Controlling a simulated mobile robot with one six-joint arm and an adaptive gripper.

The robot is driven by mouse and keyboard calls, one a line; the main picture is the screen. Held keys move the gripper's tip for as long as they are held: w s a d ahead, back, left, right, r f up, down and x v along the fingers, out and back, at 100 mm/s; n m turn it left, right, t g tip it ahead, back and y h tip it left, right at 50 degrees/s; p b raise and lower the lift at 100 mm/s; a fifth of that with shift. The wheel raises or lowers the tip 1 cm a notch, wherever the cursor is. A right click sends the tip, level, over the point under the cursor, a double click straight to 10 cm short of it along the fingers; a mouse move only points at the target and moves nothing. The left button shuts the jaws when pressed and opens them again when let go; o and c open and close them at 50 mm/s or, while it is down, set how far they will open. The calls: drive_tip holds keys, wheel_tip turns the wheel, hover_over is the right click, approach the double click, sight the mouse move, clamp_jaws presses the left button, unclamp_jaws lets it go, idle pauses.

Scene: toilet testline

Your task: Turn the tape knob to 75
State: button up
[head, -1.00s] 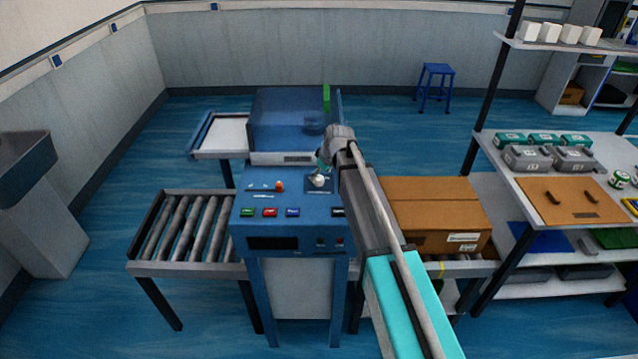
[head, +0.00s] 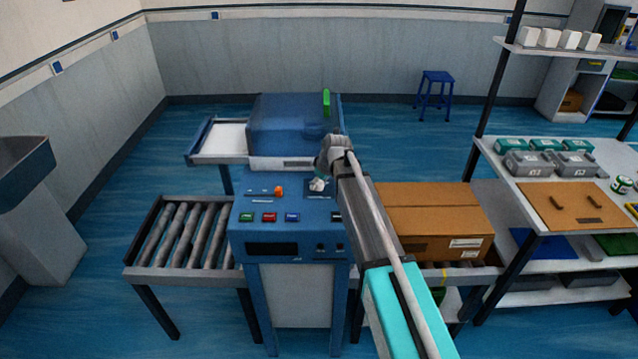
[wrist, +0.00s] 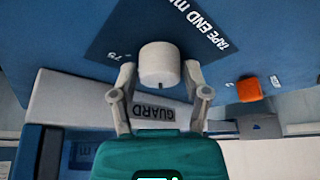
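The tape knob (wrist: 160,63) is a white round cap on a dark blue plate (wrist: 105,50) lettered "TAPE END". A small number, seemingly 75, shows on the plate beside the knob. In the head view the knob (head: 318,185) is on the blue control panel, partly hidden by my gripper (head: 322,175). In the wrist view my gripper (wrist: 160,72) has one finger on each side of the knob, with narrow gaps that seem to remain.
An orange knob (wrist: 249,90) sits near the tape knob. Green, red and blue buttons (head: 269,217) line the panel's front. A cardboard box (head: 435,220) stands right of the panel, under my arm. A roller conveyor (head: 190,235) is at the left. A guard (wrist: 155,112) lies behind my fingers.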

drive_tip(key=c, duration=0.6)
drive_tip(key=shift+m, duration=0.3)
drive_tip(key=m+h, duration=0.1)
drive_tip(key=m, duration=0.2)
drive_tip(key=shift+t, duration=0.4)
drive_tip(key=m+h, duration=0.1)
drive_tip(key=m, duration=0.1)
drive_tip(key=m+h, duration=0.1)
drive_tip(key=m, duration=0.2)
drive_tip(key=shift+t, duration=0.4)
drive_tip(key=m+h, duration=0.2)
drive_tip(key=m, duration=0.3)
drive_tip(key=shift+m+g+h, duration=0.6)
drive_tip(key=shift+m, duration=1.6)
